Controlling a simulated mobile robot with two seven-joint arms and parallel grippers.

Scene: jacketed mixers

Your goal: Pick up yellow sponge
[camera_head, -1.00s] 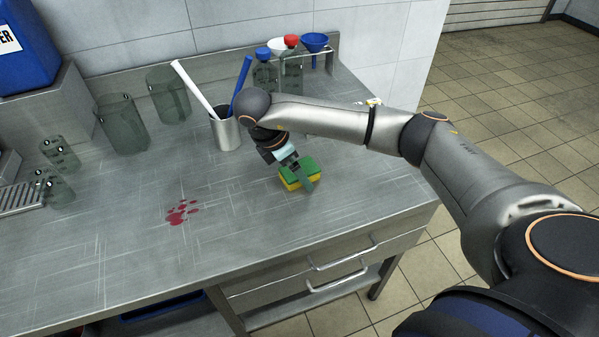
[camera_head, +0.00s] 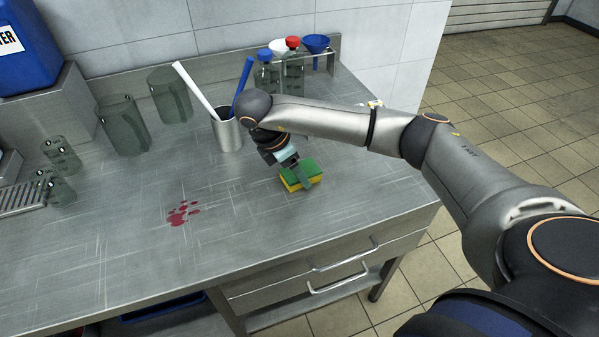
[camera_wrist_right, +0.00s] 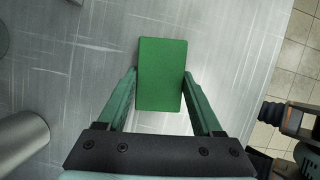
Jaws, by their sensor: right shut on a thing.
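The sponge (camera_head: 301,174), yellow below with a green top, lies on the steel counter near its right front part. In the right wrist view its green face (camera_wrist_right: 162,72) fills the space between the fingers. My right gripper (camera_head: 303,179) reaches down over the sponge. In the right wrist view the two green fingers of my right gripper (camera_wrist_right: 161,78) touch the sponge's two long sides, so it is shut on the sponge. I cannot tell any gap between sponge and counter.
A steel cup (camera_head: 228,134) with a white and a blue handled tool stands left of my right gripper. Clear jugs (camera_head: 124,126) and capped bottles (camera_head: 293,70) stand at the back. Red stains (camera_head: 183,213) mark the open counter (camera_head: 120,250) at front left.

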